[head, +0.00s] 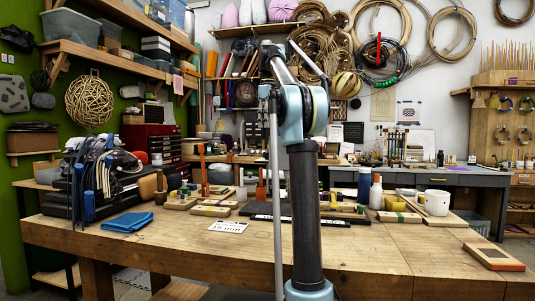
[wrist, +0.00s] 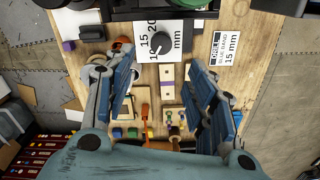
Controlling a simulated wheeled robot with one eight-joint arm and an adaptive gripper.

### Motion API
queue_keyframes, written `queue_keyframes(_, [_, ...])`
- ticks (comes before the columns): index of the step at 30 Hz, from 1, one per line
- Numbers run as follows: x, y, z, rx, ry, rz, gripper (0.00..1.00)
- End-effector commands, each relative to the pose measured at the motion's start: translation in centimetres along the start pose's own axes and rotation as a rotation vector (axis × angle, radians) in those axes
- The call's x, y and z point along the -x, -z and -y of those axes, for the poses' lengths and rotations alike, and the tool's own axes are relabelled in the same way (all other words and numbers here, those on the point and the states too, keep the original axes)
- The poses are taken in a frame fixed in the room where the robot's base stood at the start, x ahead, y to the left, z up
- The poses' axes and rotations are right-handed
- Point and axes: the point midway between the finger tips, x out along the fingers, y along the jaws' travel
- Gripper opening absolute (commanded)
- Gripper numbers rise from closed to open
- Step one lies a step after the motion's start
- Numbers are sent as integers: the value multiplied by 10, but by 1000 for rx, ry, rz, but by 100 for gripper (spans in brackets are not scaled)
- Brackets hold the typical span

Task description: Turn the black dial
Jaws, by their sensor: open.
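The black dial (wrist: 160,43) is a round knob on a white plate (wrist: 143,28) marked 15, 20 and mm, in the upper middle of the wrist view. I cannot make it out in the head view. My gripper (wrist: 161,68) is open, with its two blue-grey fingers spread left and right. In the picture the dial lies between and just above the fingertips. Nothing is between the fingers in their grip, and I see no contact with the dial. In the head view I cannot make out my gripper.
A white 15 mm card (wrist: 222,48) lies right of the dial. A wooden block (wrist: 168,85) and an orange-handled tool (wrist: 145,110) lie below it. On the wooden bench (head: 180,255), a blue cloth (head: 128,222) lies left and a white mug (head: 437,202) stands right. The bench front is mostly clear.

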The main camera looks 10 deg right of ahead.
Motion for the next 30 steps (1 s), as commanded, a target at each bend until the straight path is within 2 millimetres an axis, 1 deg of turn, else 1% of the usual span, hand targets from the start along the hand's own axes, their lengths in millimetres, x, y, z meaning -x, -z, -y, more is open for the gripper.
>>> queue_keyframes(21, [-101,0,1,0,0,0,51])
queue_keyframes(25, [-113,0,0,0,0,0,51])
queue_keyframes(30, [-121,0,0,0,0,0,51])
